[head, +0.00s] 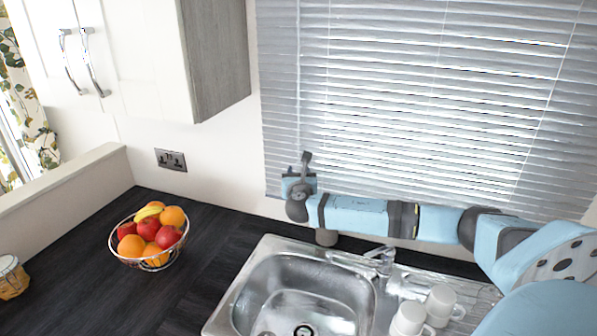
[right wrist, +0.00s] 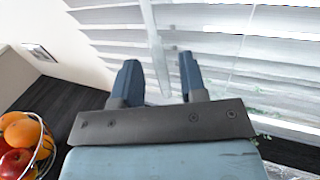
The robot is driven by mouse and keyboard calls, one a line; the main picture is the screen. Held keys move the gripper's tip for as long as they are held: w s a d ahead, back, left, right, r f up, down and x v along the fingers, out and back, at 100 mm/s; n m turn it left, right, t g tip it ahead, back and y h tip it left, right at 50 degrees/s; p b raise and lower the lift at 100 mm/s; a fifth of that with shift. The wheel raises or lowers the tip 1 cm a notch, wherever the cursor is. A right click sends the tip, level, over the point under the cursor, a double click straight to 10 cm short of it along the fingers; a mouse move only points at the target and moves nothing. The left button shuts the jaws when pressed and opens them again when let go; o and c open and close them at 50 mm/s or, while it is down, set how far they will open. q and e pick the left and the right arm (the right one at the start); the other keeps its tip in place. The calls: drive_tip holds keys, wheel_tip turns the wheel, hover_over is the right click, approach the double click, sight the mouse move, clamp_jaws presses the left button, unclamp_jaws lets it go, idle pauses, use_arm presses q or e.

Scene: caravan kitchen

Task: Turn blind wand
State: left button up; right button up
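The window blind (head: 420,90) has grey-white slats and hangs over the sink; it also fills the upper right of the right wrist view (right wrist: 240,60). The blind wand (right wrist: 156,45) is a thin, pale, translucent rod hanging down in front of the slats. My right gripper (right wrist: 160,80) is open, with its two dark blue fingers apart and the wand's lower part showing between them. I cannot tell whether either finger touches it. In the head view my right gripper (head: 303,165) is at the blind's lower left corner. My left gripper is not in view.
A metal sink (head: 305,290) with a tap (head: 380,258) lies below my right arm. White cups (head: 425,310) stand on the drainer. A wire fruit bowl (head: 150,240) is on the dark worktop at left. A white wall cupboard (head: 140,60) hangs at upper left.

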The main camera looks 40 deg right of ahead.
drive_tip(key=shift+w+d+f, duration=0.1)
drive_tip(key=shift+w, duration=0.05)
drive_tip(key=shift+c, duration=0.3)
clamp_jaws()
drive_tip(key=shift+n+t+y, duration=0.3)
drive_tip(key=shift+d+n+t+y, duration=0.15)
drive_tip(key=shift+n+t+y, duration=0.4)
drive_tip(key=shift+y, duration=0.25)
drive_tip(key=n+t+y+b, duration=0.1)
drive_tip(key=n+y+b, duration=0.1)
drive_tip(key=y+b, duration=0.1)
drive_tip(key=n+t+y+b, duration=0.1)
drive_tip(key=n+y+b, duration=0.2)
drive_tip(key=y+b, duration=0.1)
drive_tip(key=d+n+t+y+b, duration=0.1)
drive_tip(key=n+y+b, duration=0.1)
drive_tip(key=y+b, duration=0.1)
drive_tip(key=shift+s+n+y, duration=0.25)
drive_tip(key=shift+y, duration=0.25)
